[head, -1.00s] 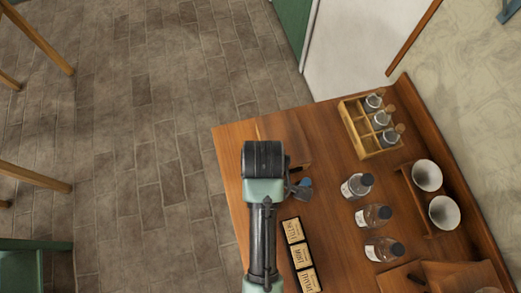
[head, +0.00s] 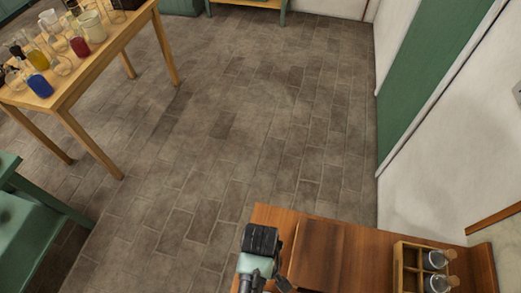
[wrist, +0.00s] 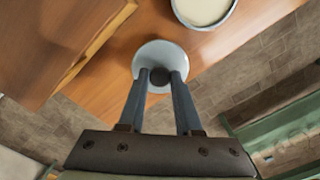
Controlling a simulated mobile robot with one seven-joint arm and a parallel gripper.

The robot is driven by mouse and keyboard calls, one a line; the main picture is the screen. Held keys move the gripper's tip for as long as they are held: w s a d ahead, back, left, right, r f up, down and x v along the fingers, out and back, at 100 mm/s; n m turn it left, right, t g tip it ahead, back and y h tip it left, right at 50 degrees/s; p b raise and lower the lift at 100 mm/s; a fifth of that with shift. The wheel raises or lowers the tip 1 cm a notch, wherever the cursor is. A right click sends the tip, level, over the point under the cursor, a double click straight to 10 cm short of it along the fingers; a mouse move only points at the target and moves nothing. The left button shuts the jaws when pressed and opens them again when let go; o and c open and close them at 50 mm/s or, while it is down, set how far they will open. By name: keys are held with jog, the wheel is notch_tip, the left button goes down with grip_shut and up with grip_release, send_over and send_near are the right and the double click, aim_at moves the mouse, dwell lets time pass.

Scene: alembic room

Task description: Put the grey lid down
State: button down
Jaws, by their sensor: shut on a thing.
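In the wrist view my gripper (wrist: 160,76) is shut on the dark knob of the round pale grey lid (wrist: 159,50). The lid hangs beneath the fingers above the wooden table (wrist: 185,55), close to its edge. I cannot tell whether it touches the tabletop. A round grey pot (wrist: 204,12) with pale cream content lies just beyond the lid, apart from it in the picture. In the head view my arm covers this part of the table, and the lid does not show.
A raised wooden board or box (head: 322,256) lies on the table beside my arm. A wooden crate with bottles (head: 405,268) stands to the right. A second table (head: 75,88) with glassware stands far left. A green bench (head: 35,225) is at the left. Open floor lies between.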

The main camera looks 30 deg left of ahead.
jog(key=shift+f, duration=0.95)
jog(key=shift+f, duration=0.1)
jog(key=c, duration=0.6)
grip_release()
